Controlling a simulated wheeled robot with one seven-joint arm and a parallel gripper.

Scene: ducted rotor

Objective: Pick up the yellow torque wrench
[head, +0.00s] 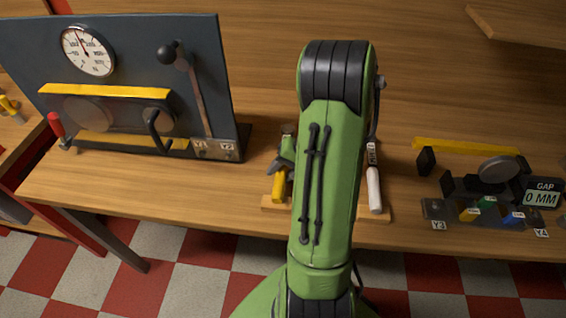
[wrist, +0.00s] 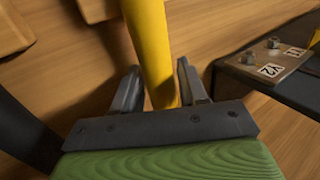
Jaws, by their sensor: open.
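The yellow torque wrench shows in the head view as a short yellow handle (head: 279,186) on the bench, left of my arm; its other parts are hidden. In the wrist view a yellow shaft (wrist: 151,45) runs from the top edge down between the two fingers of my gripper (wrist: 158,72). The fingers stand apart, one on each side of the shaft, with a visible gap on at least the left side. In the head view my gripper (head: 287,150) is partly hidden behind my arm, just above the yellow handle.
A wooden board (head: 272,205) lies under the handle. A white-handled tool (head: 374,190) lies right of my arm. A dark panel with a gauge (head: 88,51) and lever (head: 190,85) stands left. A gap gauge fixture (head: 497,170) sits right.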

